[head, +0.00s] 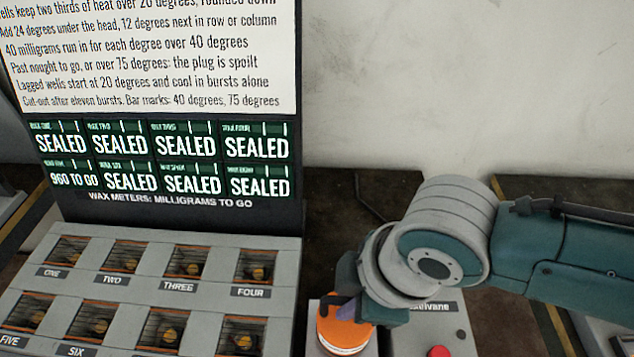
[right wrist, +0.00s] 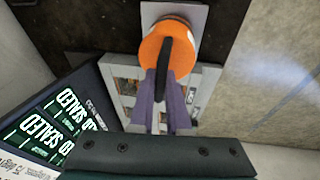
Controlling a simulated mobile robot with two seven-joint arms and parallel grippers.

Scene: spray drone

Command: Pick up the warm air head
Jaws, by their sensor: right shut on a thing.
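The warm air head (head: 342,332) is an orange round body with a pale band, low in the middle of the head view. In the right wrist view the orange head (right wrist: 160,42) shows a black upright handle (right wrist: 166,62). My right gripper (head: 352,300) is shut on that handle, with its purple fingers (right wrist: 166,78) on either side of it. The head is over or on a pale grey plate (right wrist: 187,12); I cannot tell whether it touches. My left gripper is in neither view.
A grey block with several labelled wells (head: 152,240) stands at left. Behind it, a meter panel (head: 160,158) reads "960 TO GO" at lower left and "SEALED" elsewhere, under a white notice (head: 150,55). A grey box with a red button (head: 438,352) is right of the head.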

